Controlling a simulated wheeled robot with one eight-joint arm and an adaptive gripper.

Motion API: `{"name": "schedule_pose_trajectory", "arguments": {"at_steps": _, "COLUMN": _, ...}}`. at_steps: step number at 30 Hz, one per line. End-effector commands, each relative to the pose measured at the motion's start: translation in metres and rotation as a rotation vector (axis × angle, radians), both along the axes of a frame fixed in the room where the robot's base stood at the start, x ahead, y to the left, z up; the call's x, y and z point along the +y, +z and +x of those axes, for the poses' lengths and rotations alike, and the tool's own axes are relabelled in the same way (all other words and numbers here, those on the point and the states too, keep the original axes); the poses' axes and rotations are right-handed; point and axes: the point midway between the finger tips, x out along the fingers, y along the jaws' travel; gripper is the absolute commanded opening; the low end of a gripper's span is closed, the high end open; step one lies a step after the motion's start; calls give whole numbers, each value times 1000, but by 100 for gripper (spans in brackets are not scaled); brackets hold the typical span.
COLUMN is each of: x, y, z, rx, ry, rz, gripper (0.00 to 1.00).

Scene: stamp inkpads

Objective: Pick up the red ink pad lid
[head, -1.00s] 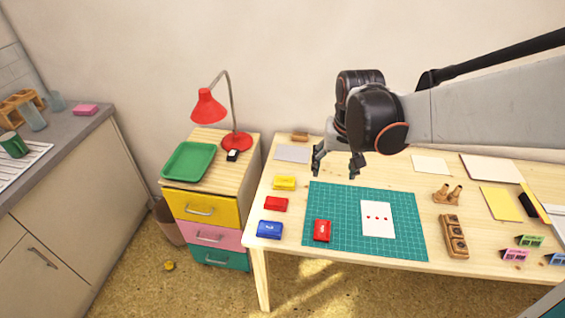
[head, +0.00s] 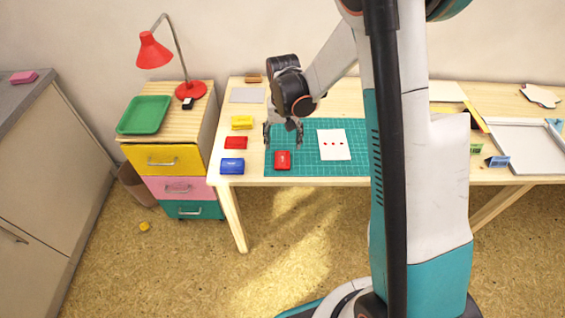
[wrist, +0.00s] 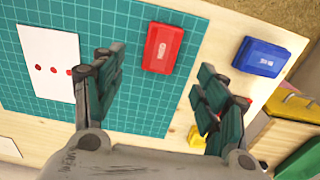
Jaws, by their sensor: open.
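A red ink pad piece with a pale mark (head: 282,160) lies on the green cutting mat near its front left corner. It also shows whole in the wrist view (wrist: 162,48). A second red ink pad (head: 236,143) lies on the bare table left of the mat. In the wrist view it is mostly hidden behind my right-hand finger. I cannot tell for sure which red piece is the lid. My gripper (head: 283,131) is open and empty above the mat's left part, apart from both. In the wrist view the fingers (wrist: 160,68) are spread wide.
A blue ink pad (head: 232,165) and a yellow one (head: 242,123) lie left of the mat. A white card with red dots (head: 333,145) lies on the mat (head: 310,127). A drawer cabinet (head: 165,160) with a red lamp (head: 155,53) and green tray (head: 144,115) stands left.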

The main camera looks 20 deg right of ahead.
Motion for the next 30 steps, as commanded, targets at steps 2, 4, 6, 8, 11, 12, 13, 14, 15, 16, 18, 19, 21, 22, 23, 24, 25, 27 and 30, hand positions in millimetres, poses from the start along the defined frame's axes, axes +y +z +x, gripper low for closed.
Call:
{"name": "schedule_pose_trajectory", "arguments": {"at_steps": 2, "x": 0, "y": -16, "z": 1, "rx": 0, "ry": 0, "rz": 0, "gripper": 67}}
{"name": "schedule_pose_trajectory", "arguments": {"at_steps": 4, "x": 0, "y": -24, "z": 0, "rx": 0, "ry": 0, "rz": 0, "gripper": 67}}
{"name": "schedule_pose_trajectory", "arguments": {"at_steps": 6, "x": 0, "y": -28, "z": 0, "rx": 0, "ry": 0, "rz": 0, "gripper": 67}}
{"name": "schedule_pose_trajectory", "arguments": {"at_steps": 8, "x": 0, "y": -31, "z": 0, "rx": 0, "ry": 0, "rz": 0, "gripper": 67}}
{"name": "schedule_pose_trajectory", "arguments": {"at_steps": 11, "x": 0, "y": -35, "z": 0, "rx": 0, "ry": 1, "rz": 0, "gripper": 67}}
{"name": "schedule_pose_trajectory", "arguments": {"at_steps": 12, "x": 1, "y": -38, "z": 0, "rx": 0, "ry": 1, "rz": 0, "gripper": 67}}
{"name": "schedule_pose_trajectory", "arguments": {"at_steps": 13, "x": 1, "y": -41, "z": 0, "rx": 0, "ry": 1, "rz": 0, "gripper": 67}}
{"name": "schedule_pose_trajectory", "arguments": {"at_steps": 14, "x": 1, "y": -44, "z": 0, "rx": 0, "ry": 1, "rz": 0, "gripper": 67}}
{"name": "schedule_pose_trajectory", "arguments": {"at_steps": 15, "x": 1, "y": -50, "z": 0, "rx": 0, "ry": 1, "rz": 0, "gripper": 67}}
{"name": "schedule_pose_trajectory", "arguments": {"at_steps": 16, "x": 1, "y": -54, "z": 1, "rx": 0, "ry": 1, "rz": 0, "gripper": 67}}
{"name": "schedule_pose_trajectory", "arguments": {"at_steps": 18, "x": 2, "y": -66, "z": 1, "rx": 0, "ry": 1, "rz": 0, "gripper": 67}}
{"name": "schedule_pose_trajectory", "arguments": {"at_steps": 19, "x": 2, "y": -70, "z": 1, "rx": 0, "ry": 1, "rz": 0, "gripper": 67}}
{"name": "schedule_pose_trajectory", "arguments": {"at_steps": 21, "x": 2, "y": -79, "z": 1, "rx": -1, "ry": 1, "rz": 0, "gripper": 67}}
{"name": "schedule_pose_trajectory", "arguments": {"at_steps": 22, "x": 2, "y": -81, "z": 1, "rx": -1, "ry": 1, "rz": 0, "gripper": 67}}
{"name": "schedule_pose_trajectory", "arguments": {"at_steps": 23, "x": 2, "y": -83, "z": 1, "rx": -1, "ry": 0, "rz": 0, "gripper": 67}}
{"name": "schedule_pose_trajectory", "arguments": {"at_steps": 24, "x": 2, "y": -84, "z": 1, "rx": -1, "ry": 0, "rz": 0, "gripper": 67}}
{"name": "schedule_pose_trajectory", "arguments": {"at_steps": 25, "x": 2, "y": -84, "z": 1, "rx": -1, "ry": 1, "rz": 0, "gripper": 67}}
{"name": "schedule_pose_trajectory", "arguments": {"at_steps": 27, "x": 2, "y": -83, "z": 1, "rx": -1, "ry": 1, "rz": 0, "gripper": 67}}
{"name": "schedule_pose_trajectory", "arguments": {"at_steps": 30, "x": 2, "y": -82, "z": 1, "rx": 0, "ry": 0, "rz": 0, "gripper": 64}}
